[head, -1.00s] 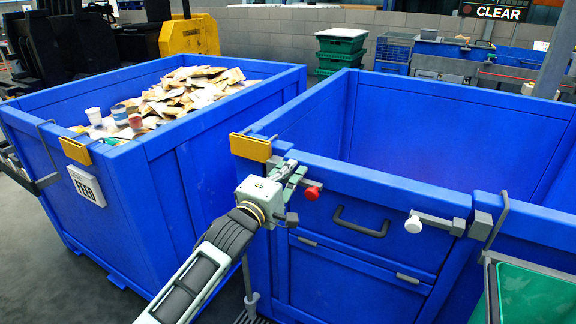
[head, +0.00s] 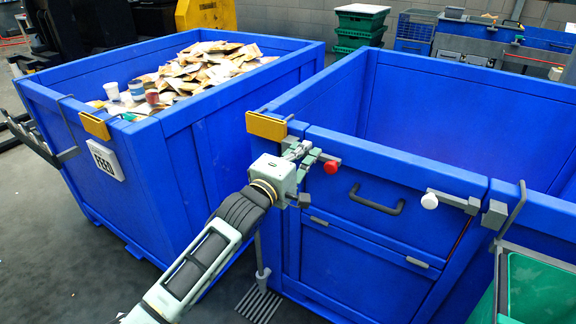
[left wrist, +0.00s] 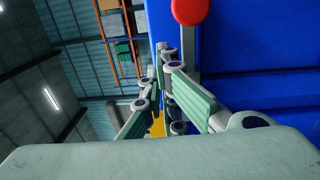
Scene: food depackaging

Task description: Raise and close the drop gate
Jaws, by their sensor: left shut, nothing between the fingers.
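The drop gate (head: 352,214) is the blue front panel with a dark handle (head: 377,201) on the right bin. It stands upright, its top about level with the walls beside it. A red-knobbed latch (head: 331,167) is at its upper left and a white-knobbed latch (head: 429,201) at its upper right, its grey bar reaching toward the right post. My left gripper (head: 308,156) is shut and empty, just left of the red knob. It hides part of that latch, and I cannot tell if they touch. The red knob (left wrist: 190,10) also shows above the fingers (left wrist: 165,95) in the left wrist view.
A blue FEED bin (head: 180,150) full of packets and cups stands to the left. A yellow block (head: 266,126) sits on the right bin's corner by my gripper. A green bin (head: 540,290) is at the lower right. Floor shows between the bins.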

